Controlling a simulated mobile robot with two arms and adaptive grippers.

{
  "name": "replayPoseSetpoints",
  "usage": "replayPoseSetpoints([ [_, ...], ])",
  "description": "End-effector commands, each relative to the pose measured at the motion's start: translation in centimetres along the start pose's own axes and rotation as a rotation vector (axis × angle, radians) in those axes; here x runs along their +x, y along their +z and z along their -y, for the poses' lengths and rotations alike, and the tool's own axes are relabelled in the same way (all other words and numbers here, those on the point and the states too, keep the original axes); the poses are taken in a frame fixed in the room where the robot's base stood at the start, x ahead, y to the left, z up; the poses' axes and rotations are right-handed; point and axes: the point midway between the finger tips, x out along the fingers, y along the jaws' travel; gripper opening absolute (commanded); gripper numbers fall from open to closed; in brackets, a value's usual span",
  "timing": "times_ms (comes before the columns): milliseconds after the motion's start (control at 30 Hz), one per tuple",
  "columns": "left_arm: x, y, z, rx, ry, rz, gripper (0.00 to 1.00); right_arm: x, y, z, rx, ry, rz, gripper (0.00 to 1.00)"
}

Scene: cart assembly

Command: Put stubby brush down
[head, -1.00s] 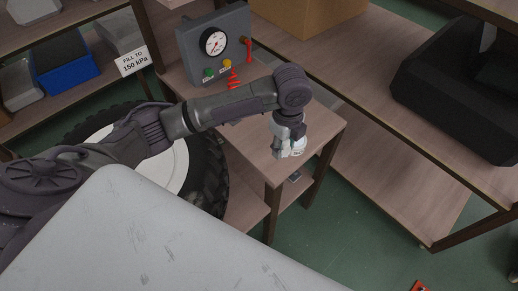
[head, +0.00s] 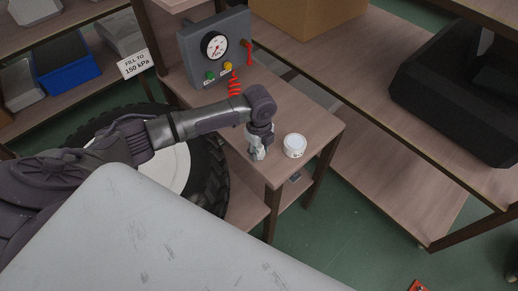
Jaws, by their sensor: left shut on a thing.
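My left gripper (head: 257,153) points down over the small wooden table (head: 312,118), near its front left edge. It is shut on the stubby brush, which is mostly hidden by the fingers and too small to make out. I cannot tell whether the brush touches the tabletop. A round white tub (head: 295,146) with a label stands upright on the table, just to the right of the gripper and apart from it. My right gripper is not in view.
A grey gauge panel (head: 208,65) with a coiled red hose (head: 234,84) stands at the table's back. A tyre (head: 212,170) is beside the table on the left. The tabletop between panel and tub is clear. A black bin (head: 450,95) sits on the right shelf.

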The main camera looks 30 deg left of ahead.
Motion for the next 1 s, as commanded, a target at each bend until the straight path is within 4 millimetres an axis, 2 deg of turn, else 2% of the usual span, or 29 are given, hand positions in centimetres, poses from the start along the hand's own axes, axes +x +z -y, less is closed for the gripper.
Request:
replayPoseSetpoints([
  [200, 0.3, 0.0, 0.0, 0.000, 0.000, 0.000, 0.00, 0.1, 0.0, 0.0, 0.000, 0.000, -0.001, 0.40],
  [233, 0.4, 0.0, 0.0, 0.000, 0.000, 0.000, 0.40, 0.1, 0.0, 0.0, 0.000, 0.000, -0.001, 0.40],
  [367, 0.3, 0.0, 0.0, 0.000, 0.000, 0.001, 0.61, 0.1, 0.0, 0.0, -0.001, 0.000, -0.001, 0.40],
  [633, 0.3, 0.0, 0.0, 0.000, 0.000, 0.000, 0.63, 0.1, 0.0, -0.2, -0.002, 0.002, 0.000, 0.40],
  [767, -0.3, 0.0, 0.0, 0.000, -0.001, 0.001, 0.63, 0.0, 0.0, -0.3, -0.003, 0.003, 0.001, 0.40],
  [867, -1.7, 0.1, 0.1, 0.000, -0.004, 0.002, 0.63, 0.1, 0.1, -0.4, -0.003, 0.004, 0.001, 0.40],
  [1000, -4.6, 0.1, 0.2, 0.001, -0.005, 0.002, 0.63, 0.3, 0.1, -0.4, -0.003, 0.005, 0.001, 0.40],
])
